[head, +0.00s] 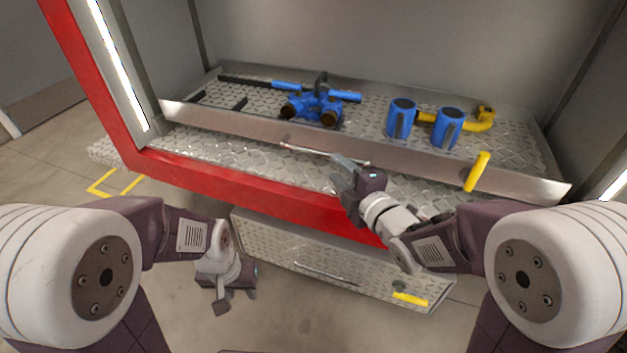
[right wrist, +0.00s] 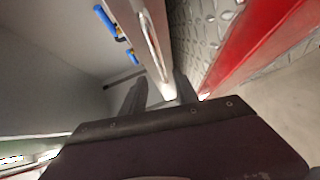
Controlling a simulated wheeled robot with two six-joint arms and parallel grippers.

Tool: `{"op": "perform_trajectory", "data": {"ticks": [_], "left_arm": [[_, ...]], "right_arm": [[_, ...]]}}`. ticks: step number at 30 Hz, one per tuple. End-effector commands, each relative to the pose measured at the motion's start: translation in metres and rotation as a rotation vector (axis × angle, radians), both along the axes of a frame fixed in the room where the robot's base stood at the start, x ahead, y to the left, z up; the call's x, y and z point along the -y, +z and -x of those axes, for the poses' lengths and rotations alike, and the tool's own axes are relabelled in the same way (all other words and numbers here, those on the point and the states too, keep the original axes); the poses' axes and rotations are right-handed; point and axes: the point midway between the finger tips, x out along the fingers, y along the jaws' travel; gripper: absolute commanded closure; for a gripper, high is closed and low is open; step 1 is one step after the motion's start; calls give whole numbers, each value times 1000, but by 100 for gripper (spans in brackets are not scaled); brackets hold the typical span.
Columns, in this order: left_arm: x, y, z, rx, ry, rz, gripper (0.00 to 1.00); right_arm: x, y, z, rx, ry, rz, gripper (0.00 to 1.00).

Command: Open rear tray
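The rear tray is a metal tray (head: 440,165) with a tread-plate floor, inside the red-framed compartment. A long bar handle (head: 310,150) runs along its front wall, and a yellow lever (head: 477,171) stands near the right end of that wall. My right gripper (head: 345,178) is at the front wall, by the right part of the bar handle. In the right wrist view its fingers (right wrist: 160,92) are apart, with the handle (right wrist: 152,45) running toward the gap between them. I cannot tell whether they touch it. My left gripper (head: 234,302) hangs low at left, apparently open and empty.
The tray holds a blue valve fitting (head: 315,105), two blue cylinders (head: 402,118) and a yellow pipe piece (head: 480,120). A lower drawer (head: 320,262) with its own handle and yellow lever (head: 410,299) juts out below the red sill (head: 230,190). Open floor lies at left.

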Motion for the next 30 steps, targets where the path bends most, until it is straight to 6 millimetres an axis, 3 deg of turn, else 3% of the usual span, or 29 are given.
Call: {"op": "perform_trajectory", "data": {"ticks": [7,15,21,30], "left_arm": [[0,-5,0,1,0,0,64],[0,-26,0,1,0,0,64],[0,-33,0,1,0,0,64],[0,-33,0,1,0,0,64]], "right_arm": [[-4,-4,-5,-1,3,0,64],[-29,-14,-53,0,3,-1,64],[-40,-15,-76,-1,1,-1,64],[-42,-14,-80,-1,0,0,64]]}}
